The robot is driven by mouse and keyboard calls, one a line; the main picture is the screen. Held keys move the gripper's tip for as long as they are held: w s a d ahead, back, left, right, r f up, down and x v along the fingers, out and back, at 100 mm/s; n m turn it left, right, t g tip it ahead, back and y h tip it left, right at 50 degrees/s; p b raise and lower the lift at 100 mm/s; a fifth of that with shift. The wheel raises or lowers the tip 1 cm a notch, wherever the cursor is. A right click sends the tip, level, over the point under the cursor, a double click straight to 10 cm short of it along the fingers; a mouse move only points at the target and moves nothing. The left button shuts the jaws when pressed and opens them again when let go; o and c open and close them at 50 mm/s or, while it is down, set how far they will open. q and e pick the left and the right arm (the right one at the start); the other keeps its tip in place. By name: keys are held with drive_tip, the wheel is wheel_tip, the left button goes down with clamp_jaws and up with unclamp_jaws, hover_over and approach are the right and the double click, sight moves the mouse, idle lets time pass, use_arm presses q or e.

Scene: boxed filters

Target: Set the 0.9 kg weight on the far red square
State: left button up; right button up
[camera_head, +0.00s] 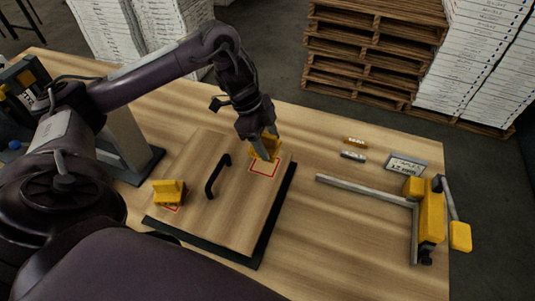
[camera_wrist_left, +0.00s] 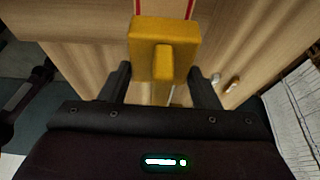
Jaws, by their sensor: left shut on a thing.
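My left gripper (camera_head: 265,140) is shut on a yellow weight (camera_head: 262,150) at the far red square (camera_head: 264,173) of the wooden board (camera_head: 235,223). The weight covers the square's back part, and its front outline shows. I cannot tell whether the weight touches the board. In the left wrist view the weight (camera_wrist_left: 165,40) sits between the fingers (camera_wrist_left: 160,85), with red lines beyond it. Another yellow weight (camera_head: 169,192) stands over the near red square (camera_head: 172,208). No mass marking is readable on either weight. My right gripper is out of view.
A black handle (camera_head: 215,177) stands up from the board between the squares. A yellow clamp (camera_head: 431,215) with a long grey bar, a grey label plate (camera_head: 406,164) and two small tags (camera_head: 354,149) lie on the right. The table is clear at front right.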

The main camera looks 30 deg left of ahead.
use_arm(q)
drive_tip(key=shift+w+f, duration=0.1)
drive_tip(key=shift+f, duration=0.65)
wheel_tip(320, 180, down, 3)
drive_tip(key=shift+f+b, duration=0.1)
drive_tip(key=shift+b, duration=0.35)
drive_tip(key=shift+f, duration=0.25)
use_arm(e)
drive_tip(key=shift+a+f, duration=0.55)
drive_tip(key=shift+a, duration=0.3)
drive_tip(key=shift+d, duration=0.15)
use_arm(q)
drive_tip(key=shift+f, duration=0.15)
drive_tip(key=o, duration=1.7)
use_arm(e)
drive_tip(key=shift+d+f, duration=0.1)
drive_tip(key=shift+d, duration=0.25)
